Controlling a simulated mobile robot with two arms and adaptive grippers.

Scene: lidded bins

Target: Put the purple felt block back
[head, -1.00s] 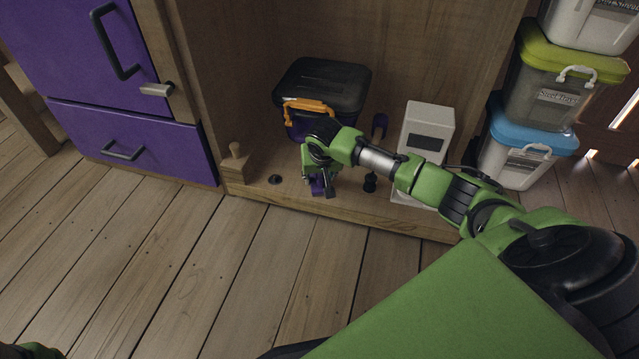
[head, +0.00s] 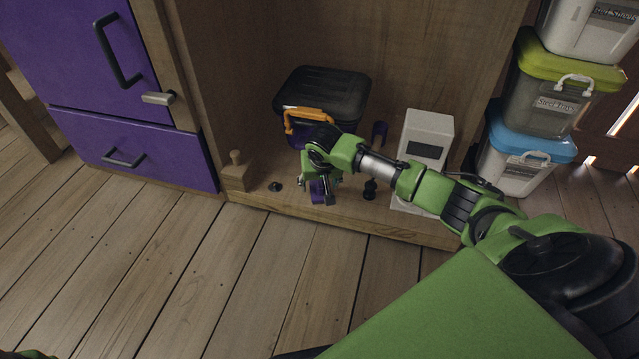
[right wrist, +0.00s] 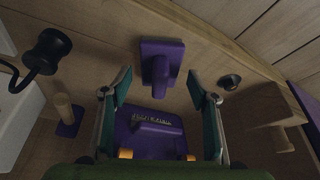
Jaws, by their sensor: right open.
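The purple felt block (head: 318,190), a flat purple base with a raised grip, rests on the wooden cabinet floor near its front edge. It also shows in the right wrist view (right wrist: 161,66). My right gripper (head: 316,188) is open over it; in the right wrist view its two fingers (right wrist: 160,80) stand apart on either side of the block's near end, with a gap to each. A purple bin (right wrist: 150,130) with a label is just behind the gripper. In the head view it has a black lid (head: 322,90) and an orange handle. My left gripper is not visible.
A wooden block with a peg (head: 236,172) and a small black disc (head: 275,187) lie left of the gripper. A black knob-like piece (head: 370,189) and a white box (head: 424,140) stand right. Lidded bins (head: 530,140) are stacked at far right.

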